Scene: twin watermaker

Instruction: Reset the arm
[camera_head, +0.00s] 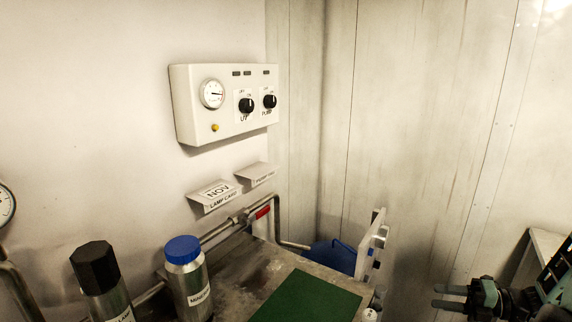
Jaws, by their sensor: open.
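My gripper (447,296) shows at the lower right. Its two dark fingers point left and are apart, with nothing between them. It is to the right of the bench (235,268) and touches nothing that I can see. The rest of my arm is cut off by the right edge of the picture.
A control box (190,110) with a gauge and two black knobs hangs on the wall. Below are two card holders (213,193) (257,174) and a pipe with a red-handled valve (262,212). A blue-capped bottle (190,280), black-capped cylinder (98,270) and green mat (305,297) are near.

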